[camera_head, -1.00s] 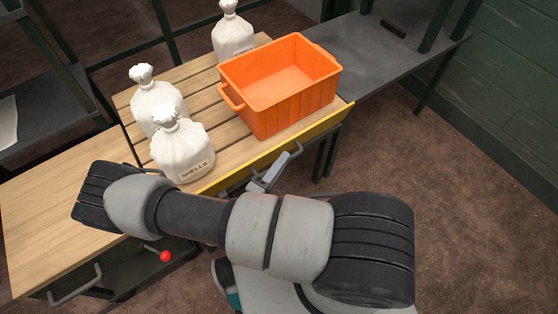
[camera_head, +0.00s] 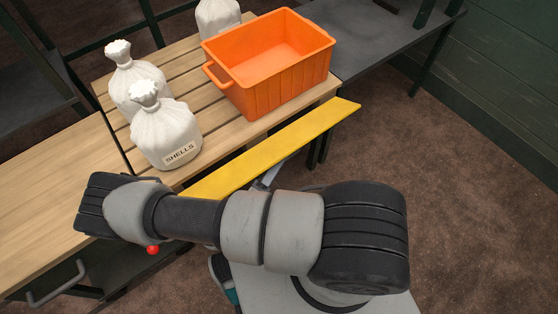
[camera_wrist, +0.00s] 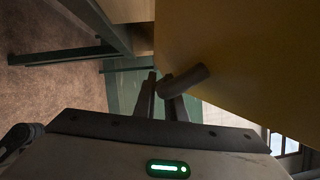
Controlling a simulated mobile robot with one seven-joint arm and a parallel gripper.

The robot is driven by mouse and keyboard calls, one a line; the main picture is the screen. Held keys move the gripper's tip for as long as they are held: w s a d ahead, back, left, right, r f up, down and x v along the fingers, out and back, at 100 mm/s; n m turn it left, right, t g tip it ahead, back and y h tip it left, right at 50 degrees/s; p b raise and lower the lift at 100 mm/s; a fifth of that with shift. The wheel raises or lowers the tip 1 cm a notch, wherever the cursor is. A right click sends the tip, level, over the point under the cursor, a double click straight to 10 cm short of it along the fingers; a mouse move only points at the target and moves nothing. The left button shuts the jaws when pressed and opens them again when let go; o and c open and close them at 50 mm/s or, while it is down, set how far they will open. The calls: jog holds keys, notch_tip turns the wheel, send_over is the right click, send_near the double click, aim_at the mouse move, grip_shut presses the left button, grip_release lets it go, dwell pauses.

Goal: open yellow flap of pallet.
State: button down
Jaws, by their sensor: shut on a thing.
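The yellow flap (camera_head: 275,147) runs along the front edge of the slatted wooden pallet top (camera_head: 215,150). It is tilted outward, with a gap between its far end and the pallet edge. In the wrist view the flap (camera_wrist: 235,55) fills the upper right. A dark handle (camera_wrist: 187,82) stands out from it between my fingers. My gripper (camera_wrist: 165,88) is shut on this handle. In the head view my arm hides most of the gripper and the handle.
An orange crate (camera_head: 280,92) and white sacks, one marked SHELLS (camera_head: 165,132), stand on the pallet top. A wooden surface (camera_head: 45,190) with a grey handle (camera_head: 57,285) is at left. A red knob (camera_head: 153,249) is below my arm. Brown floor is clear at right.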

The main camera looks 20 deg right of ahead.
jog(key=shift+w+a+f+m, duration=0.1)
jog(key=shift+f+m, duration=0.5)
jog(key=shift+m, duration=0.1)
jog(key=shift+h, duration=0.3)
jog(key=c, duration=1.8)
grip_release()
jog(key=shift+r, duration=0.1)
jog(key=v, duration=1.7)
jog(key=shift+s+a, duration=0.2)
